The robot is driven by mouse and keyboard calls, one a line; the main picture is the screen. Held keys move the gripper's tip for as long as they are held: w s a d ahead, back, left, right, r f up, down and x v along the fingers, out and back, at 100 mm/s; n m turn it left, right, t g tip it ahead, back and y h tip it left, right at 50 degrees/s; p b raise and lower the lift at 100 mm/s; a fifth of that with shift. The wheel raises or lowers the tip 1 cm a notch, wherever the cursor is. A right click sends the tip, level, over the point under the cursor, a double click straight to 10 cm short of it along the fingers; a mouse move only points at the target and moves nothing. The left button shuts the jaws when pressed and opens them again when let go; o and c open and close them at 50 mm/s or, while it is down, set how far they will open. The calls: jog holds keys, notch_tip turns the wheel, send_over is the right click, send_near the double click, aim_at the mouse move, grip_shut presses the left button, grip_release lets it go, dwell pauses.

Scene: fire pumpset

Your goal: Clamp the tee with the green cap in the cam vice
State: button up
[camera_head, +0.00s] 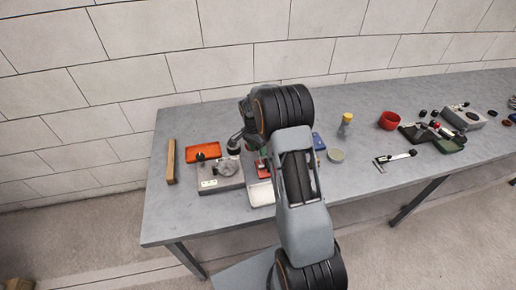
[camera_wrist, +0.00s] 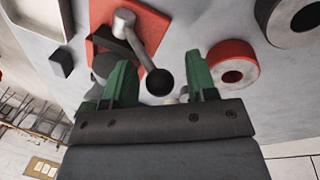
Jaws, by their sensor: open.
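A red-based fixture with a metal lever and a black ball knob, which looks like the cam vice (camera_wrist: 132,30), lies beyond my fingers in the wrist view. In the head view a small red piece (camera_head: 263,170) beside my arm seems to be the same fixture, mostly hidden. My gripper (camera_wrist: 160,76) is open, its two green fingers apart, with the black knob showing between them. A rounded grey part (camera_wrist: 104,64) is partly hidden behind the left finger; I cannot tell what it is. I cannot make out the tee with the green cap in either view.
A red ring (camera_wrist: 232,63) lies right of the fingers. On the grey table are an orange tray (camera_head: 203,147), a grey block fixture (camera_head: 219,177), a wooden bar (camera_head: 171,162), a yellow-capped cylinder (camera_head: 346,121), a red cup (camera_head: 389,120) and a caliper-like tool (camera_head: 396,158).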

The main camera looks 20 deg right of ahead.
grip_shut()
dwell(0.3)
